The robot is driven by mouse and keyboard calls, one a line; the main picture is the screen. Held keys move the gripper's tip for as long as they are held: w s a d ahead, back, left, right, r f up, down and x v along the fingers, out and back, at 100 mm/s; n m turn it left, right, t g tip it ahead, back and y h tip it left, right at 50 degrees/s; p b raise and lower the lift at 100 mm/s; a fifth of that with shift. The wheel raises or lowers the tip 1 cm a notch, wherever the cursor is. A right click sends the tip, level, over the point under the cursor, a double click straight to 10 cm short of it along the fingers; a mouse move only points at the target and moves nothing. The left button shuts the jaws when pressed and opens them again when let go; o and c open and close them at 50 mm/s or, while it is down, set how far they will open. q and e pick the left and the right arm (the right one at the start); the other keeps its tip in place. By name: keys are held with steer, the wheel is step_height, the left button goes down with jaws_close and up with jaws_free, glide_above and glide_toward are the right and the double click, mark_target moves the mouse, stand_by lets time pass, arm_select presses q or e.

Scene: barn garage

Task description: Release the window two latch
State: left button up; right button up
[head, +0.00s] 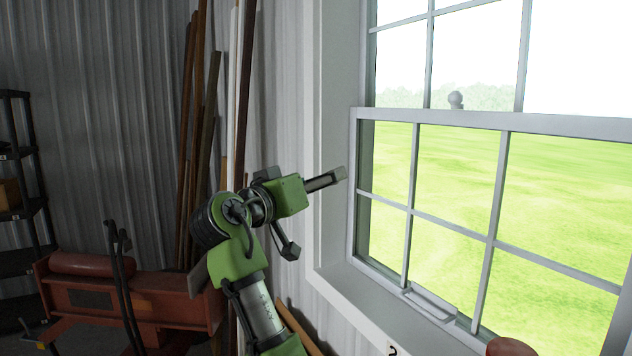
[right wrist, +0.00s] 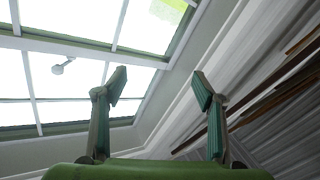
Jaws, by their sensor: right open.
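Window two (head: 435,222) is on the right in the head view, with a white frame and a card marked "2" (head: 393,351) below it. Its latch (head: 455,99) is a small grey knob on the rail between the two sashes. In the upside-down right wrist view the latch (right wrist: 62,66) is at the left, clear of the fingers. My right gripper (head: 316,212) is in front of the window's left frame, left of and lower than the latch. Its fingers (right wrist: 160,85) are spread and empty. My left gripper is not in view.
A pale lift handle (head: 430,303) is on the lower sash's bottom rail. Wooden planks (head: 198,130) lean on the metal wall left of the window. A red machine (head: 130,305) and a dark shelf (head: 20,190) stand at the left. A brownish rounded thing (head: 512,347) shows at the bottom edge.

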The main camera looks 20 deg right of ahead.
steer(key=c, duration=1.6)
steer(key=shift+s+d+r+m, duration=0.15)
steer(key=shift+d+r+m, duration=0.1)
steer(key=shift+r+m, duration=0.05)
jaws_close()
steer(key=m+g+h+b, duration=0.4)
steer(key=m+g+b, duration=0.4)
steer(key=m, duration=1.7)
glide_toward(461, 96)
steer(key=s, duration=0.5)
steer(key=d+r+p, duration=0.2)
steer(key=d+p, duration=0.2)
steer(key=d, duration=0.6)
steer(key=w, duration=0.1)
steer(key=w+a+p, duration=0.1)
steer(key=w, duration=0.1)
steer(key=w+f+p, duration=0.1)
steer(key=shift+w+a, duration=0.35)
steer(key=shift+s+d+g, duration=0.1)
steer(key=shift+d+g, duration=0.15)
steer(key=shift+g, duration=0.05)
